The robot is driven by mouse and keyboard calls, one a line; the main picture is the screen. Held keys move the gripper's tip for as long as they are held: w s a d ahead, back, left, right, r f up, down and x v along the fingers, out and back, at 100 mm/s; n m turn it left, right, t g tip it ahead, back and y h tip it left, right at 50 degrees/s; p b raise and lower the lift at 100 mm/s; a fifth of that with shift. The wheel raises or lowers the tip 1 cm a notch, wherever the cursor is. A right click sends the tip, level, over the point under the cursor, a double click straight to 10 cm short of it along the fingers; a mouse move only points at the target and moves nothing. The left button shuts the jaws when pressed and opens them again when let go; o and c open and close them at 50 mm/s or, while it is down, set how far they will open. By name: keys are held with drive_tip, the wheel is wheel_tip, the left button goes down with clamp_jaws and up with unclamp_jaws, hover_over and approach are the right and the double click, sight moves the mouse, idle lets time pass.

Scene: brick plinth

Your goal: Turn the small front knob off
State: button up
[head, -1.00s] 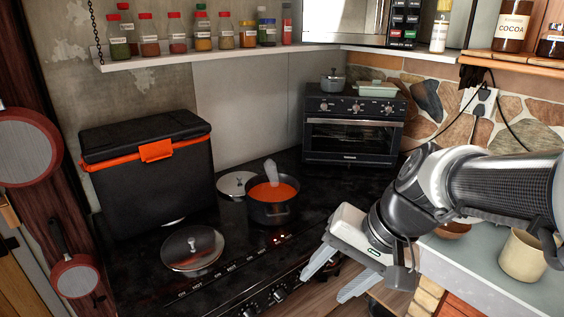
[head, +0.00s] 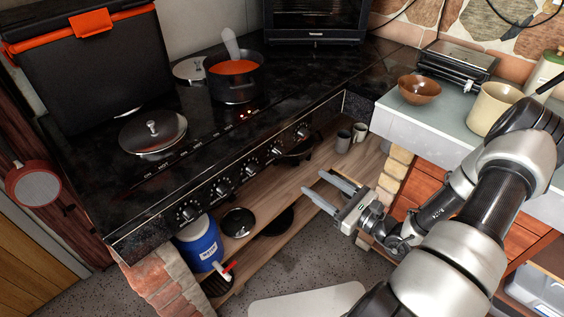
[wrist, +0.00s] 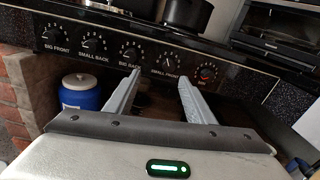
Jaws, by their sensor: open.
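The small front knob (wrist: 168,59) is on the black stove front, above its "SMALL FRONT" label in the wrist view. It is fourth from the left in the row and also shows in the head view (head: 275,150). Its pointer looks turned differently from the knobs to its left, but the exact setting is too small to read. My gripper (head: 314,182) is open and empty, in front of and below the stove edge. In the wrist view the fingers (wrist: 158,79) point toward the panel, just below the knob and apart from it.
A pot of red soup (head: 236,82) stands on the stove. A wooden shelf (head: 290,185) lies below. A counter (head: 425,115) stands right.

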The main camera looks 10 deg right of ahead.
sight(281, 154)
drive_tip(key=shift+m+t+h, duration=0.5)
drive_tip(key=shift+m+h, duration=0.1)
drive_tip(key=shift+m, duration=0.2)
drive_tip(key=x, duration=0.5)
drive_tip(key=f+b+x, duration=0.1)
drive_tip(key=x, duration=0.5)
drive_tip(key=d+f+x, duration=0.1)
drive_tip(key=x, duration=0.4)
drive_tip(key=shift+w+a, duration=0.15)
drive_tip(key=shift+w, duration=0.5)
drive_tip(key=c, duration=1.1)
drive_tip(key=shift+o, duration=0.2)
